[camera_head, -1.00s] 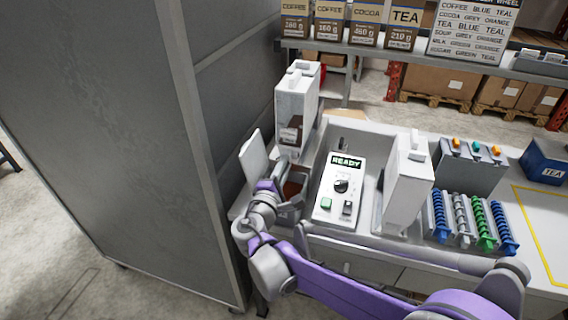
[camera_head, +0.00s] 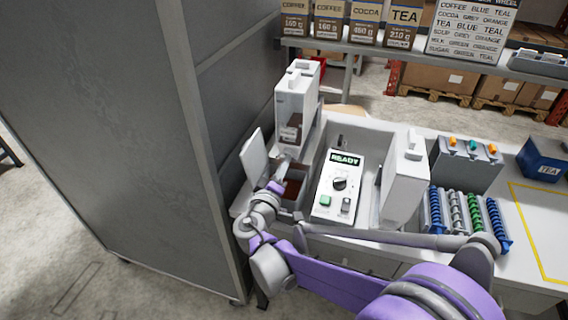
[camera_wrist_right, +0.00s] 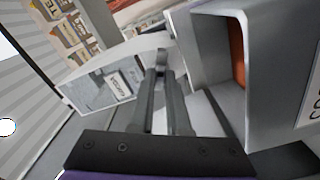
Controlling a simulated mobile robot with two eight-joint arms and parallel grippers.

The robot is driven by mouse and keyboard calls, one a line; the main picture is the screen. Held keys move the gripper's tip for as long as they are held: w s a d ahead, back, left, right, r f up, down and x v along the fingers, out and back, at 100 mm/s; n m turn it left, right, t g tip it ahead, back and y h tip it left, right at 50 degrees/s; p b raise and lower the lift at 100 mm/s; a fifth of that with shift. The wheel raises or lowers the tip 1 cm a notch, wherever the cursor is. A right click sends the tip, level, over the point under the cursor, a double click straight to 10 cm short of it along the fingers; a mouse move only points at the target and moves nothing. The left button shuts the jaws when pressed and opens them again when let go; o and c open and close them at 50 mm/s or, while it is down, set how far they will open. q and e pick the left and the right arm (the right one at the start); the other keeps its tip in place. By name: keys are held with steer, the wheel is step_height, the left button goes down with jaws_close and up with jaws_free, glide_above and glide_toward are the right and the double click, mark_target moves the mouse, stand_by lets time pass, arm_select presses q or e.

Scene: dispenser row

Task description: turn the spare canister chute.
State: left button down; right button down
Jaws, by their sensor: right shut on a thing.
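A tall white canister (camera_head: 296,105) with a dark brown window stands upright at the left of the station in the head view. My right gripper (camera_head: 282,168) is low in front of it, beside a brown-filled bin (camera_head: 293,188). In the right wrist view the two fingers of my right gripper (camera_wrist_right: 163,78) are closed on a small pale grey piece (camera_wrist_right: 163,58), which looks like the chute. The fingers cover most of it, and its angle is hard to tell. A second white canister (camera_head: 404,184) stands to the right. My left gripper is out of view.
A thin white panel (camera_head: 253,157) stands tilted just left of the gripper, close to a tall grey cabinet (camera_head: 120,130). A control box (camera_head: 339,187) reading READY is to the right. Several coloured coils (camera_head: 468,215) and a blue TEA box (camera_head: 543,160) stand farther right.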

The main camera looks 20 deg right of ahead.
steer(key=shift+m, duration=0.3)
steer(key=c, duration=0.9)
jaws_free()
steer(key=shift+s, duration=0.1)
steer(key=b+v, duration=0.1)
steer(key=v, duration=0.9)
steer(key=shift+s+a, duration=0.25)
